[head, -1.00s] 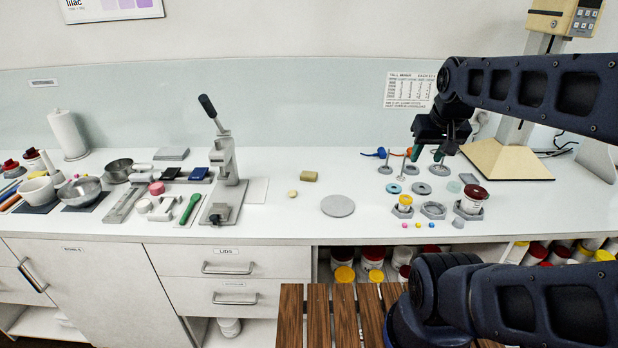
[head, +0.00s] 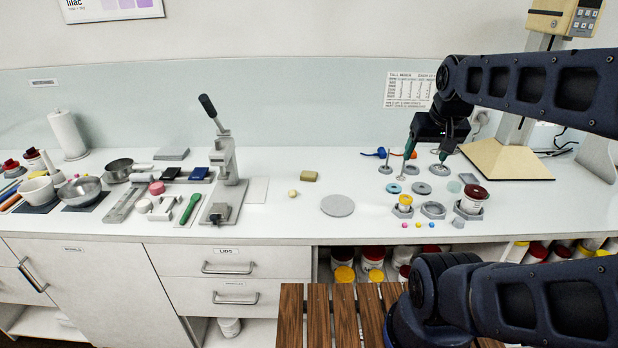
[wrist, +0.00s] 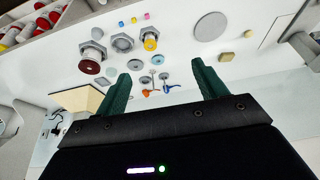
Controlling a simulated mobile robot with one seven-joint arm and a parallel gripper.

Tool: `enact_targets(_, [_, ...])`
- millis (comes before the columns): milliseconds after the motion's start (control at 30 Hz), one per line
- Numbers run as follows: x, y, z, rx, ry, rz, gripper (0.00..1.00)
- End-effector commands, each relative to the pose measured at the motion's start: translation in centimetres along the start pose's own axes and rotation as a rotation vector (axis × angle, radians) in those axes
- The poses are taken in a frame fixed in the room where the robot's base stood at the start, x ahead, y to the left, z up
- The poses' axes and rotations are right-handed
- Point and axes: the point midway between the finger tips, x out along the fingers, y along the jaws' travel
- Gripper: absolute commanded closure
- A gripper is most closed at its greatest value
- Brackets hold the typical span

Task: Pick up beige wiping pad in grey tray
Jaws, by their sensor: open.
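A small beige-tan block (head: 309,176), which looks like the wiping pad, lies on the bare white counter left of my arm. It also shows in the wrist view as an olive-tan block (wrist: 226,58), beyond and right of the right-hand fingertip. A smaller cream piece (head: 293,193) lies just left of it. My gripper (head: 422,168) is open and empty, with its green fingers apart, pointing down over the small stirrers and rings at the right. The wrist view shows the gap between the fingertips (wrist: 161,72). A flat grey slab or tray (head: 172,153) lies at the back left; I cannot tell which.
A grey disc (head: 338,205) lies between the pad and several grey hex holders (head: 433,210). A lever press (head: 225,155) stands left of the pad. A beige-based stand (head: 507,160) is at the right. Counter behind the pad is clear.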

Motion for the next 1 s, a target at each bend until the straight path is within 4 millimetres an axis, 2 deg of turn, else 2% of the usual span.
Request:
enact_targets(167, [0.5, -0.8, -2.8, 0.112, -0.032, -0.016, 0.29])
enact_targets(467, [2.7, -3.5, -9.5, 0.412, -0.110, -0.027, 0.29])
enact_targets(767, [6.6, -7.2, -15.7, 0.708, -0.188, 0.001, 0.29])
enact_targets(1000, [10.7, -10.9, -19.9, 0.943, -0.242, 0.049, 0.29])
